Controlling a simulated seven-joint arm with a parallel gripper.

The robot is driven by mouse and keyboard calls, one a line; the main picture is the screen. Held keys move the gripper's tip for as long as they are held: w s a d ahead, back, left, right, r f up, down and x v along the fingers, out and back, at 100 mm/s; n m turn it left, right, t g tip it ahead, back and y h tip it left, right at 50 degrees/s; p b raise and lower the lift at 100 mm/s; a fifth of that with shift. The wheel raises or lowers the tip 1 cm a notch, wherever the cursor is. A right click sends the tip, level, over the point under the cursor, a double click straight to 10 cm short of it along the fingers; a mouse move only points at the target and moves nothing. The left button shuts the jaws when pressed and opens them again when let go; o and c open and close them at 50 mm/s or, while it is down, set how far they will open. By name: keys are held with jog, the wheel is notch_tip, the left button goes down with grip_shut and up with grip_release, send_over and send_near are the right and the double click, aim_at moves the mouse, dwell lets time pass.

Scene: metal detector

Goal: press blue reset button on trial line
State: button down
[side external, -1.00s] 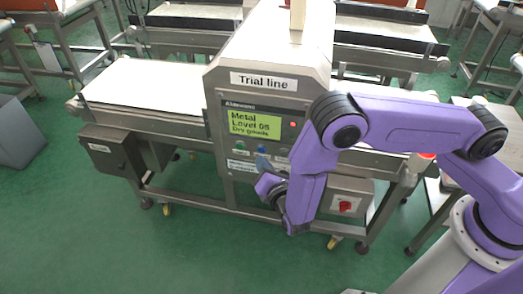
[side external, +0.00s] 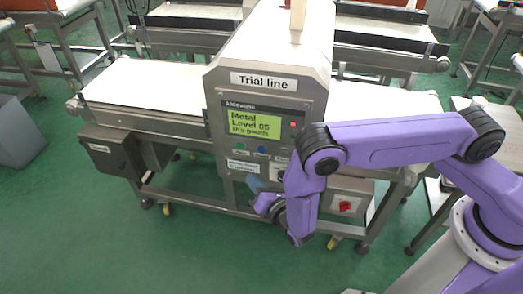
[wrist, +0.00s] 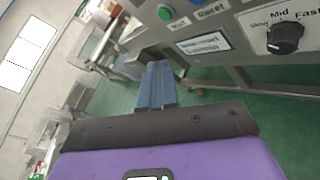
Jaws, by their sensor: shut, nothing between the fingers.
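The trial line metal detector (side external: 262,75) stands in the middle of the side external view, with a green screen (side external: 254,125) reading "Metal Level 05 Dry goods" and a red light (side external: 293,125) beside it. The blue reset button (side external: 262,150) shows below the screen, right of a green button (side external: 240,147). In the wrist view the "Reset" label (wrist: 209,8) is at the top edge. The blue-grey fingers of my gripper (side external: 254,184) are shut and empty, below and apart from the blue button. They also show in the wrist view (wrist: 157,72), below the panel.
A black "Slow Mid Fast" knob (wrist: 286,38) is on the panel to the right. A red switch (side external: 345,206) sits on a grey box at lower right. The conveyor belt (side external: 150,82) runs through the detector. Open green floor lies in front.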

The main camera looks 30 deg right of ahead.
jog(key=w+d, duration=0.5)
jog(key=shift+w+d, duration=0.25)
jog(key=shift+w+d, duration=0.1)
dwell(2.1)
jog(key=shift+w+d, duration=0.2)
jog(key=shift+w+d, duration=0.3)
dwell(1.0)
jog(key=shift+s+a, duration=0.6)
jog(key=shift+s+a, duration=1.75)
jog(key=shift+s, duration=0.05)
